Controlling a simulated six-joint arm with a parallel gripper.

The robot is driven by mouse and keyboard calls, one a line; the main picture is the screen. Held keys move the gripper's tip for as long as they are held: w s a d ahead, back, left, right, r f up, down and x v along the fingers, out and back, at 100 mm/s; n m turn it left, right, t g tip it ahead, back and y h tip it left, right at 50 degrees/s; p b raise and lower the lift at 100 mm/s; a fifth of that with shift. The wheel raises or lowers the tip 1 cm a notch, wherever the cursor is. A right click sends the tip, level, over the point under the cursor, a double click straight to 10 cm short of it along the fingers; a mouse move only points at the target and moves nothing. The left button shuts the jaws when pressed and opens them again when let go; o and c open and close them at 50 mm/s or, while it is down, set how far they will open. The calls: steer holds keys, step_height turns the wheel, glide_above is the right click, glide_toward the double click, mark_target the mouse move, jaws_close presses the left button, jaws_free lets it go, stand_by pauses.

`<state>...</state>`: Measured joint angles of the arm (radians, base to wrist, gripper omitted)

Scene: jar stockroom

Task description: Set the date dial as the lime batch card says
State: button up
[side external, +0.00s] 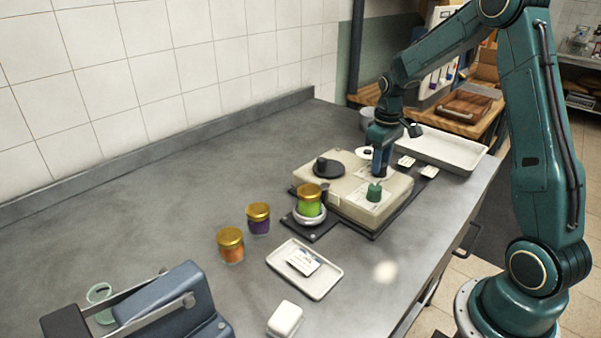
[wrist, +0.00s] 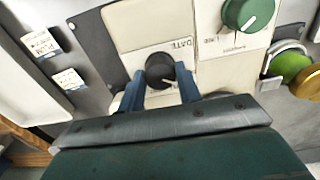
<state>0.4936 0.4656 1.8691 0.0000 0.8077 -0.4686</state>
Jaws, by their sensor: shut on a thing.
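The date dial (wrist: 160,70) is a dark round knob with a pale pointer line, on a white plate marked DATE. My gripper (wrist: 160,92) has its two blue fingers on either side of this dial, shut on it. In the side view, my gripper (side external: 381,168) reaches down onto the far part of the beige machine (side external: 325,178) and hides the dial. A green dial (wrist: 248,12) sits beside it on the machine. A jar with lime-green contents (side external: 309,203) and a gold lid stands in a round holder. I cannot tell which card is the lime one.
Small cards (wrist: 40,44) lie beside the machine, one reading PLUM. A pale tray (side external: 445,148) is behind. Purple (side external: 258,220) and orange (side external: 230,246) jars, a small tray (side external: 326,277) with a card and a blue device (side external: 175,305) stand nearer. The left counter is clear.

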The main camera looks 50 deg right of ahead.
steer(key=shift+r+n, duration=0.1)
steer(key=shift+n, duration=0.4)
steer(key=o, duration=1)
step_height(320, 180, up, 14)
stand_by(0.4)
